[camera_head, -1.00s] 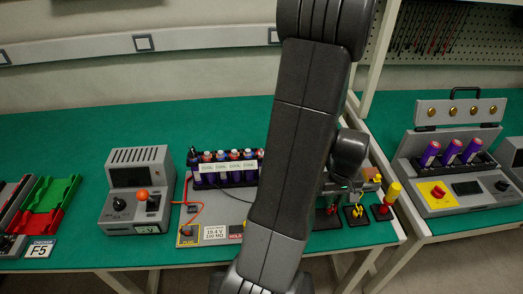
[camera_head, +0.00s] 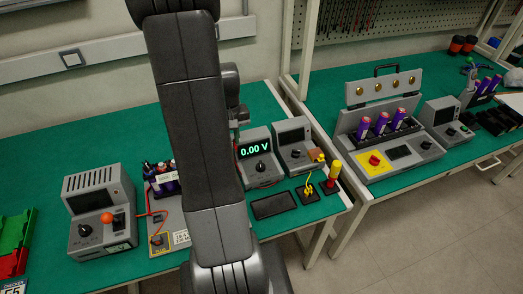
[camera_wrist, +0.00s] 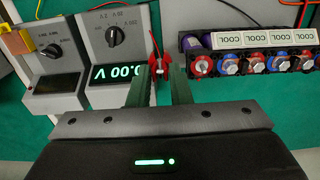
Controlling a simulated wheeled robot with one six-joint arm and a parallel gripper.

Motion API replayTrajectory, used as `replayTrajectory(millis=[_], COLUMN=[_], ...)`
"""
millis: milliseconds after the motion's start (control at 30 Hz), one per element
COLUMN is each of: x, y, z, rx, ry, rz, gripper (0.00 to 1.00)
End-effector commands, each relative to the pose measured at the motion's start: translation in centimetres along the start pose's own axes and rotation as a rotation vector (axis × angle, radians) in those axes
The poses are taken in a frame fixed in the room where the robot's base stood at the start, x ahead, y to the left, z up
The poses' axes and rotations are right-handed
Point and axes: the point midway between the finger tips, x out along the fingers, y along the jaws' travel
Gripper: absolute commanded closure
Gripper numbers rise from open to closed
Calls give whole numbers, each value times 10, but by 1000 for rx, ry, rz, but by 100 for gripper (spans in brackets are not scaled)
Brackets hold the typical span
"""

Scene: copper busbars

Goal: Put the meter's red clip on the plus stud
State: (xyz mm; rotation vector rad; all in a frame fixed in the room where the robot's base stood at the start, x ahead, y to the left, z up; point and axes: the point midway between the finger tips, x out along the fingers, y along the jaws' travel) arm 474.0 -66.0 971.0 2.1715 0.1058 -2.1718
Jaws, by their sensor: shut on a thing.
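My gripper (camera_wrist: 163,80) is shut on the red clip (camera_wrist: 161,66), whose red sides show between the fingertips in the wrist view. My arm hides the gripper and clip in the head view. The meter (camera_head: 256,158) reads 0.00 V in green; it also shows in the wrist view (camera_wrist: 118,45), left of my fingers. The wrist view does not show this pad.
A pack of purple cells with COOL labels (camera_wrist: 263,42) lies right of my fingers in the wrist view. Yellow tools (camera_head: 332,178) stand near the bench's right edge.

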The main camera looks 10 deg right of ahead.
Motion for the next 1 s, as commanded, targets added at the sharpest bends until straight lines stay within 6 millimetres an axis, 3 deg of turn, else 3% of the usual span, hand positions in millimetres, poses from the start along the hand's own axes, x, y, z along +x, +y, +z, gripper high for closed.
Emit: replayTrajectory(millis=[33, 100, 333, 567, 800, 1000], x=[-18, -29, -46, -34, -3, -8], y=[-16, -32, -61, -64, -63, -63], z=[-9, -18, -30, -31, -31, -31], rx=[-8, -7, -1, 1, 1, 1], ry=[2, 2, 0, -1, -1, 1], rz=[0, 0, 0, 0, 0, 1], gripper=[99, 99, 99, 99, 99, 99])
